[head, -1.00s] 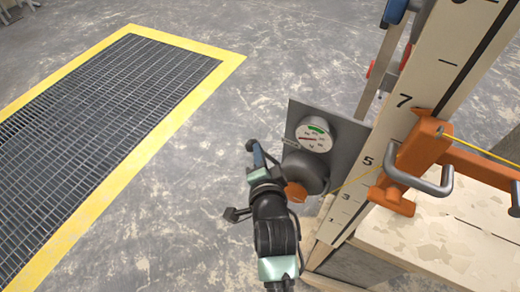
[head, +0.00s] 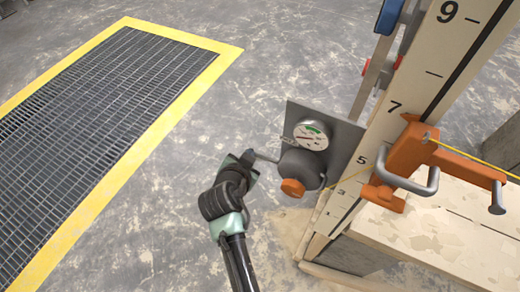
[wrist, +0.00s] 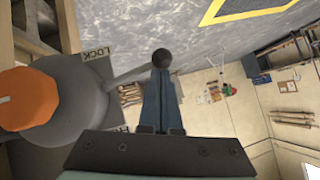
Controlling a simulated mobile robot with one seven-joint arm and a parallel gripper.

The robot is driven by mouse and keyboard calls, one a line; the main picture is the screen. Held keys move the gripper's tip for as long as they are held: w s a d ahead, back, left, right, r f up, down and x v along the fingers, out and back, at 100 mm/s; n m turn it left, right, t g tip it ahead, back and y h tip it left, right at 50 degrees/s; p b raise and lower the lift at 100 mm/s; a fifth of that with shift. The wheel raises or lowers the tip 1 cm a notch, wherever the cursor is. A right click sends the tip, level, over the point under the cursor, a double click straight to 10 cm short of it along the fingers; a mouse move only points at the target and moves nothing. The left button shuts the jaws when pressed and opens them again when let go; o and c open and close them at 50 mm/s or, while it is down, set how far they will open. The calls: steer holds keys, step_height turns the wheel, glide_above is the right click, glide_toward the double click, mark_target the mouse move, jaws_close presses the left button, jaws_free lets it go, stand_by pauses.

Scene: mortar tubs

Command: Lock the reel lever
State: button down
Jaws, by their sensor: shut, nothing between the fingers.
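The reel (head: 299,166) is a dark grey drum with an orange knob (head: 292,188), mounted on a grey plate below a round gauge. Its grey lever (head: 266,157) points left in the head view. In the wrist view the lever (wrist: 133,73) runs from the drum to a black ball end (wrist: 162,58), just below the level of a LOCK label (wrist: 97,53). A second label (wrist: 118,128) is mostly hidden. My gripper (wrist: 162,74) is shut and empty, its tips at the ball end; contact is unclear. In the head view my gripper (head: 250,155) is left of the reel.
The gauge (head: 310,136) sits above the drum. A numbered board (head: 400,115) rises right of the plate. An orange clamp (head: 405,160) with a metal handle and a yellow line stands there. A yellow-edged floor grate (head: 233,52) lies left. The floor between is clear.

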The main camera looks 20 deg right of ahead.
steer(key=shift+w+f+n+g+h, duration=0.1)
steer(key=shift+f+n+g+h, duration=0.2)
steer(key=shift+f, duration=0.15)
steer(key=shift+r+p, duration=0.5)
steer(key=shift+r, duration=0.35)
